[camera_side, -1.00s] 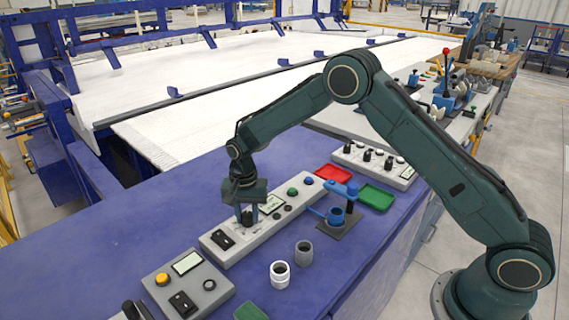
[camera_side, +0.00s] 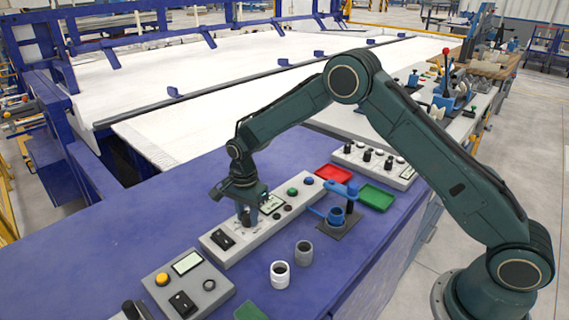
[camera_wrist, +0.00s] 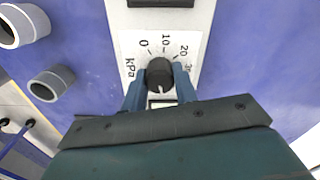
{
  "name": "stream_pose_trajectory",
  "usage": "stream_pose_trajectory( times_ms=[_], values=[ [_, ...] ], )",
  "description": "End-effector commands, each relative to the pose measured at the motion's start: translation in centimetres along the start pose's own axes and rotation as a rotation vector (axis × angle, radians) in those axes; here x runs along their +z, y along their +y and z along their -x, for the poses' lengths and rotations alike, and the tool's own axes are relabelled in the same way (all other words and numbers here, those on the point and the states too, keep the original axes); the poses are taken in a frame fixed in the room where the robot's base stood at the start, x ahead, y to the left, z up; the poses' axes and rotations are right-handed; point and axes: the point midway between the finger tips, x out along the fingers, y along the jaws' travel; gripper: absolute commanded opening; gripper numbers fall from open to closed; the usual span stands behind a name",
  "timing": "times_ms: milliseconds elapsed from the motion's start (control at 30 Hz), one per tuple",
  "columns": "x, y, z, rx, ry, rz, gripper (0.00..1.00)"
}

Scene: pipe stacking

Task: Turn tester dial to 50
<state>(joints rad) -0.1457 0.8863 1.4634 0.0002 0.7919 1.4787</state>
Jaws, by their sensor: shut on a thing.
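The tester (camera_side: 228,256) is a long light grey box on the blue bench in the side view. Its dial (camera_wrist: 160,73) is a round black knob in the wrist view, on a white scale marked kPa. The numbers 0, 10, 20 and part of 30 show; the rest of the scale is hidden by my gripper. A pale pointer line on the knob points down in the picture, towards my gripper body. My gripper (camera_wrist: 160,80) is shut on the dial, one blue finger at each side. It also shows over the tester in the side view (camera_side: 247,219).
A white pipe piece (camera_side: 280,276) and a grey one (camera_side: 304,254) stand in front of the tester. A blue clamp stand (camera_side: 338,222), a red tray (camera_side: 333,174) and a green tray (camera_side: 376,197) are to the right. Another control box (camera_side: 188,284) sits at the front left.

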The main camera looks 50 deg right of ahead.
Motion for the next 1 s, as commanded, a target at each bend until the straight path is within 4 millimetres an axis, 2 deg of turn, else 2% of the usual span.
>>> stream_pose_trajectory(
  times_ms=[167,200,267,300,733,1000],
  values=[
    [0.1,0.0,0.0,0.001,-0.001,0.002,0.06],
    [0.1,0.0,0.0,0.001,-0.001,0.003,0.36],
    [0.0,0.0,0.0,0.001,0.0,0.003,0.48],
    [0.0,0.0,0.0,0.0,0.0,0.003,0.5],
    [0.0,0.0,0.5,-0.001,0.0,0.003,0.5],
    [0.0,-0.1,3.2,-0.004,0.0,0.003,0.5]
  ],
)
